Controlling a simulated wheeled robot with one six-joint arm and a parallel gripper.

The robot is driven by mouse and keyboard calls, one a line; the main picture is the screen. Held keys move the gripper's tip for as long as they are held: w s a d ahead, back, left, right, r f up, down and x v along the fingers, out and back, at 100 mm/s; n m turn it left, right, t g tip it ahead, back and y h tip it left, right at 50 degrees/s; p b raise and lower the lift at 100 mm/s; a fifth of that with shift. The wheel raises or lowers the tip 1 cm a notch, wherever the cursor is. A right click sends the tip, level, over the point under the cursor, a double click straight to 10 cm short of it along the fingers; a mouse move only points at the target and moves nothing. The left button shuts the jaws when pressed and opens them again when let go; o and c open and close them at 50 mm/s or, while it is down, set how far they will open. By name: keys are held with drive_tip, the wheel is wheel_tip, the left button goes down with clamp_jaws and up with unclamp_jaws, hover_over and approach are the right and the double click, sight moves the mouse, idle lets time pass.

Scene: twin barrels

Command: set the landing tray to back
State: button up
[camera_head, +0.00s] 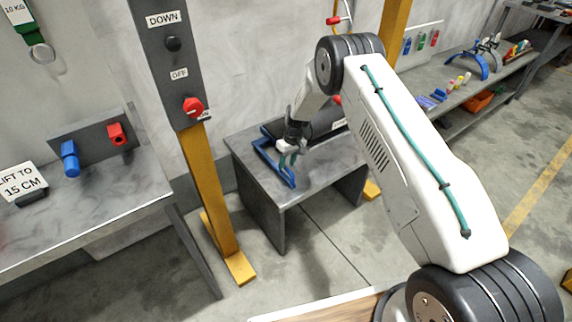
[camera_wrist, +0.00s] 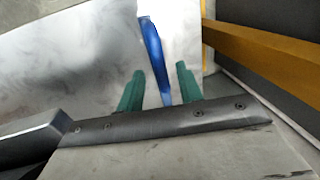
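A blue frame-like piece (camera_head: 264,153) lies on the low grey table in the head view; it appears to be the landing tray, but my gripper and arm hide part of it. My gripper (camera_head: 287,159) points down over the table at this blue piece. In the wrist view a blue bar (camera_wrist: 152,50) runs between the two green fingers of my gripper (camera_wrist: 160,70). The fingers stand apart, with grey surface showing on both sides of the bar. I cannot tell how far the bar is below the fingertips.
The low grey table (camera_head: 311,185) stands by the wall, with a dark object carrying a white label (camera_head: 339,124) at its back. A yellow post (camera_head: 211,190) with a switch panel (camera_head: 176,62) stands to its left. Another bench (camera_head: 85,220) is at far left; shelves (camera_head: 465,105) at right.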

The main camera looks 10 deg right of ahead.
wheel_tip(320, 180, up, 7)
drive_tip(key=d, duration=0.1)
drive_tip(key=shift+w+f, duration=0.15)
drive_tip(key=shift+w, duration=0.1)
idle(0.3)
drive_tip(key=s+m+g, duration=0.1)
drive_tip(key=s+g, duration=0.1)
drive_tip(key=s, duration=0.4)
drive_tip(key=s+d+r+m+h, duration=0.1)
drive_tip(key=s+d+r, duration=0.1)
drive_tip(key=s+r, duration=1.2)
drive_tip(key=s+d+r+m, duration=0.2)
drive_tip(key=s+r, duration=0.8)
drive_tip(key=r, duration=0.7)
drive_tip(key=s+r+t, duration=0.1)
drive_tip(key=s+r, duration=0.2)
drive_tip(key=s, duration=0.4)
drive_tip(key=s+d+r+t, duration=0.1)
drive_tip(key=s+r, duration=0.3)
drive_tip(key=s, duration=0.3)
drive_tip(key=s+d+r+t+h, duration=0.1)
drive_tip(key=s+r+t, duration=0.1)
drive_tip(key=s, duration=0.5)
drive_tip(key=shift+d+r, duration=0.15)
drive_tip(key=shift+r, duration=0.65)
